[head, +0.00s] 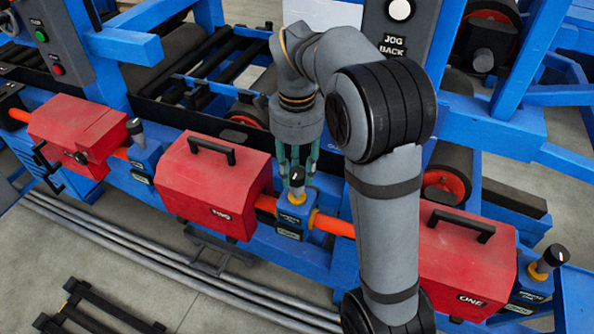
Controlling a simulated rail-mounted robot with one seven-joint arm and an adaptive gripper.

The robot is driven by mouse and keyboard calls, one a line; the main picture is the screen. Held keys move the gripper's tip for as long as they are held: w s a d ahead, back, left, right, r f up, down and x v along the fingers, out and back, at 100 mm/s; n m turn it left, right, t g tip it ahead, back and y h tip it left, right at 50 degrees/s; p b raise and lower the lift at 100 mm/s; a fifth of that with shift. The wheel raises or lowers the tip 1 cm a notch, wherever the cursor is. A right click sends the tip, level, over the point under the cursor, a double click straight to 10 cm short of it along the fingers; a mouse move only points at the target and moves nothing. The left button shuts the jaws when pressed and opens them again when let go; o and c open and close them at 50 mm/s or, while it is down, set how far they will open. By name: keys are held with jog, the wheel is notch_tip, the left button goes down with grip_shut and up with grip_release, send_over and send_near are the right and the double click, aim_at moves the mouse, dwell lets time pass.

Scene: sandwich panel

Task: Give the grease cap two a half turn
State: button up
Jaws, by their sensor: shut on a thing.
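The grease cap (297,176), with a black top, stands upright on a blue block (294,219) just right of the middle red cover, which reads TWO. The block's small labels are too small to read surely. My gripper (297,172) comes down from above, with its greenish fingers shut around the top of this cap. The fingers partly hide the cap. A white mark shows on its black top.
Other similar caps stand at the left (135,130) and far right (551,258). Red covers with black handles flank them: left (80,125), middle (200,185), right (450,260). Grey pipes (200,264) run along the floor in front. Blue frame posts and a JOG BACK panel (393,45) stand behind.

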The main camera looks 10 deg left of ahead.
aim_at(296, 174)
dwell(0.4)
jog(key=o, duration=1.1)
jog(key=shift+o, duration=0.2)
notch_tip(296, 174, up, 12)
jog(key=shift+s, duration=0.1)
notch_tip(296, 174, down, 12)
dwell(0.7)
